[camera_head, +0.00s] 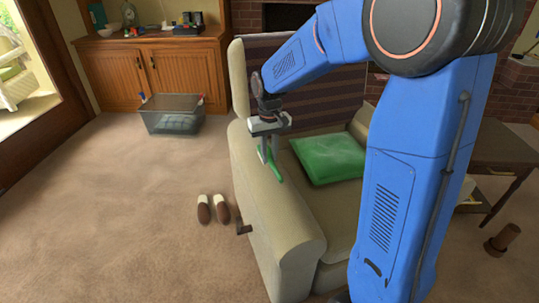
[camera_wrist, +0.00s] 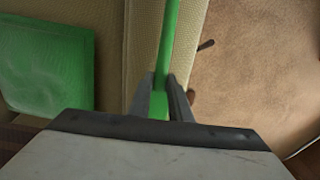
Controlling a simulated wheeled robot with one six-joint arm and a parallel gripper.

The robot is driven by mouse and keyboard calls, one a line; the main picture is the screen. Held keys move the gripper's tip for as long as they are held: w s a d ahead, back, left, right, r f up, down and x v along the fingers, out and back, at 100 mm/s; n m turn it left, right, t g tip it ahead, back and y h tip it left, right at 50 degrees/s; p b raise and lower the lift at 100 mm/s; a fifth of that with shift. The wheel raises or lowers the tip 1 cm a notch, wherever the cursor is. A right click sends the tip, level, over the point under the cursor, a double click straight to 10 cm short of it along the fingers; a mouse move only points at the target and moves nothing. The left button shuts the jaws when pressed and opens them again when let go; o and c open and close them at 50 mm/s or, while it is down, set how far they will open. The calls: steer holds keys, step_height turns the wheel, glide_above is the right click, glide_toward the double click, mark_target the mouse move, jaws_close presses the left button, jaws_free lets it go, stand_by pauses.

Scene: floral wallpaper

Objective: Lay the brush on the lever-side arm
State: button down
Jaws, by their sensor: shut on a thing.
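My gripper (camera_head: 267,157) is shut on the green brush (camera_head: 276,172). In the wrist view its fingers (camera_wrist: 171,97) pinch the brush (camera_wrist: 167,45), which runs lengthwise over the padded armrest. The beige recliner's lever-side arm (camera_head: 272,216) is the left one; it also shows in the wrist view (camera_wrist: 143,45). The dark lever (camera_head: 244,229) sticks out from its outer side. The brush is over the arm's top toward the backrest; I cannot tell whether it touches. Part of the brush is hidden by my gripper.
A green cushion (camera_head: 330,158) lies on the seat, inward of the arm. A pair of slippers (camera_head: 213,209) is on the carpet left of the lever. A clear bin (camera_head: 172,120) stands before the wooden cabinet (camera_head: 160,72). The left carpet is mostly free.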

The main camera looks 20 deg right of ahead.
mark_target(270, 157)
steer(key=shift+f, duration=0.15)
steer(key=c, duration=1.6)
jaws_free()
steer(key=shift+c, duration=0.2)
step_height(270, 157, up, 12)
steer(key=s+d+r+t, duration=0.1)
steer(key=s+d, duration=0.1)
steer(key=s, duration=0.6)
steer(key=s+d+r+t, duration=0.1)
steer(key=s+d+r, duration=0.1)
steer(key=s, duration=0.6)
steer(key=s+d+f+t, duration=0.1)
steer(key=s+f, duration=0.2)
steer(key=s, duration=0.4)
steer(key=s+d+f+t, duration=0.1)
steer(key=s+f, duration=0.2)
steer(key=s, duration=0.4)
steer(key=shift+s+t, duration=0.3)
steer(key=shift+t, duration=0.1)
